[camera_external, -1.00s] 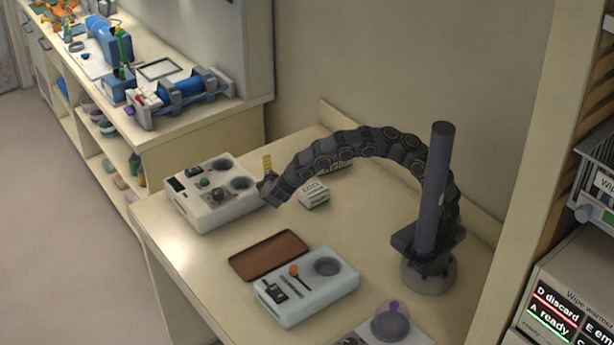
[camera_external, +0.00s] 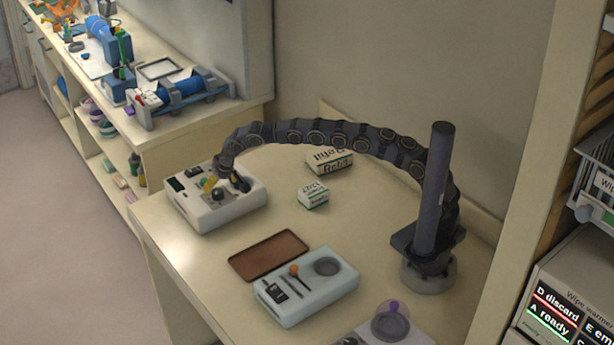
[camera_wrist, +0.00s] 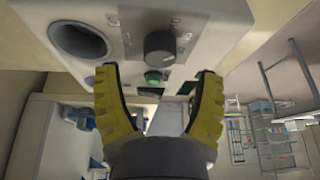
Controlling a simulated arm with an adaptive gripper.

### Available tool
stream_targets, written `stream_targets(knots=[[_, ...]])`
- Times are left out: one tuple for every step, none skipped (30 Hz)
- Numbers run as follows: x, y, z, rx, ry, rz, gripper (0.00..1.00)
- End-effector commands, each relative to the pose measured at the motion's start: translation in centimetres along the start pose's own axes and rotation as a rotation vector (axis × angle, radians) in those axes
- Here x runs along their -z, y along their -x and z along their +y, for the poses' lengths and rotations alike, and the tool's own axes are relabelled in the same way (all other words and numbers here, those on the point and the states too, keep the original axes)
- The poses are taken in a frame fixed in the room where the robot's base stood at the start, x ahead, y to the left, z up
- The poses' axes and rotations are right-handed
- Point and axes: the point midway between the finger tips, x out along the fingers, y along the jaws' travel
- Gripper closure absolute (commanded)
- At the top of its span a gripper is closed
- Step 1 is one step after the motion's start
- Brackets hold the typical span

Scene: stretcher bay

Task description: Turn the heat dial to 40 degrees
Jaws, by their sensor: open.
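The heat dial is probably the dark round knob (camera_external: 218,194) on the white warmer box (camera_external: 198,214) at the left of the bench. In the wrist view the dark knob (camera_wrist: 159,46) stands on the white panel, just beyond the fingertips, roughly centred between them. In the wrist view my gripper (camera_wrist: 158,76) is open and empty. I cannot tell whether a finger touches the panel.
A round well (camera_wrist: 80,40) is beside the knob. Right of the box are a small carton (camera_external: 313,196) and a larger refill carton (camera_external: 329,160). A brown tray (camera_external: 268,255) and a pale blue box (camera_external: 318,297) lie nearer. Bare bench separates them from the white box.

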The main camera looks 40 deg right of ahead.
Motion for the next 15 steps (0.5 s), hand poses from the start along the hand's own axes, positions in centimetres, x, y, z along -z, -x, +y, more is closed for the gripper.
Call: stream_targets(knots=[[-0.1, -0.9, 0.0, 0.0, 0.001, -0.003, 0.31], [-0.2, -1.3, 0.0, -0.002, 0.001, -0.005, 0.31], [-0.3, -1.9, 0.1, -0.002, 0.001, -0.006, 0.31], [-0.2, -2.1, 0.0, -0.001, 0.002, -0.005, 0.31], [-0.2, -2.3, -0.1, -0.001, 0.003, -0.003, 0.31], [-0.1, -2.6, -0.1, 0.0, 0.003, -0.002, 0.31], [-0.2, -2.9, -0.1, 0.0, 0.004, -0.003, 0.31], [-0.2, -3.1, -0.1, -0.001, 0.004, -0.004, 0.31], [-0.2, -3.4, 0.0, -0.002, 0.004, -0.005, 0.31], [-0.2, -3.6, 0.0, -0.002, 0.004, -0.004, 0.31], [-0.2, -3.7, 0.0, -0.003, 0.004, -0.004, 0.31], [-0.2, -3.8, 0.0, -0.003, 0.004, -0.002, 0.31], [-0.1, -3.9, 0.0, -0.003, 0.004, -0.002, 0.31], [-0.1, -3.9, 0.1, -0.003, 0.004, -0.001, 0.31], [-0.1, -3.9, 0.1, -0.003, 0.004, 0.0, 0.31]])
